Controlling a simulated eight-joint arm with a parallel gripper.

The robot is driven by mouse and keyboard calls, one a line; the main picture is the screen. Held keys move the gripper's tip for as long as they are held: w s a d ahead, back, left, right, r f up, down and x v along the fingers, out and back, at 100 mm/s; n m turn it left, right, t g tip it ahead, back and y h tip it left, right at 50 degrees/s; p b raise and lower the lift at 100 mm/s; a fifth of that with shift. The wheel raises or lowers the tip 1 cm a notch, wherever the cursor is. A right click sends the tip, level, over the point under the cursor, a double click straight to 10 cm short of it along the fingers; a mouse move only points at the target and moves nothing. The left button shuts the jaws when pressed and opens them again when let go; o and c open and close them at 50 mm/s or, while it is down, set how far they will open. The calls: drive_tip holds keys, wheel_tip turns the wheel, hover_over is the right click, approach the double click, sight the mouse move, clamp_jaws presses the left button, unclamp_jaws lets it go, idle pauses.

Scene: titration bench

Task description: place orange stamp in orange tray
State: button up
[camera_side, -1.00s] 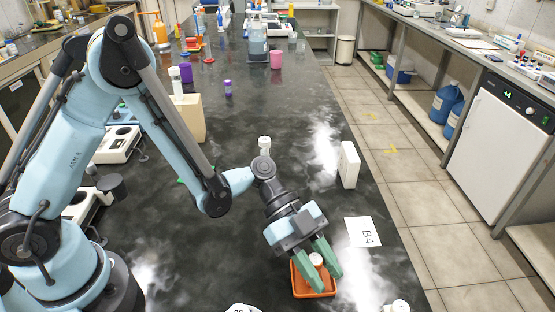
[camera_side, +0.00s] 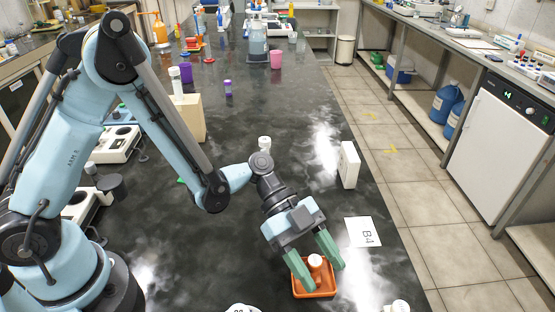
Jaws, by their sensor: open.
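The orange tray (camera_side: 326,287) lies on the dark bench near the front edge of the picture. A small stamp with a round white top (camera_side: 315,261) stands upright inside the tray; its lower part, which looks orange, is partly hidden by the tray and a finger. My gripper (camera_side: 320,272) has green fingers spread on both sides of the stamp, with a gap to it. The gripper is open and holds nothing, just above the tray.
A white card marked B4 (camera_side: 362,232) lies right of the gripper. A white upright box (camera_side: 349,165) stands farther back. A white-capped item (camera_side: 399,306) is at the bottom edge, and a white cylinder (camera_side: 264,144) stands behind my wrist. The bench's right edge is close.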

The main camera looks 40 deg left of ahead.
drive_tip(key=a+r+n+t+y, duration=0.4)
drive_tip(key=a+r+n+y, duration=0.1)
drive_tip(key=a+n, duration=0.5)
drive_tip(key=s+a+r+n+t+y, duration=0.1)
drive_tip(key=a+r+n+t+y, duration=0.4)
drive_tip(key=a+n, duration=0.5)
drive_tip(key=shift+a+r+t+y, duration=0.3)
drive_tip(key=shift+a+r+y, duration=0.55)
drive_tip(key=shift+a, duration=1.95)
drive_tip(key=shift+s+f, duration=0.1)
drive_tip(key=shift+f, duration=0.1)
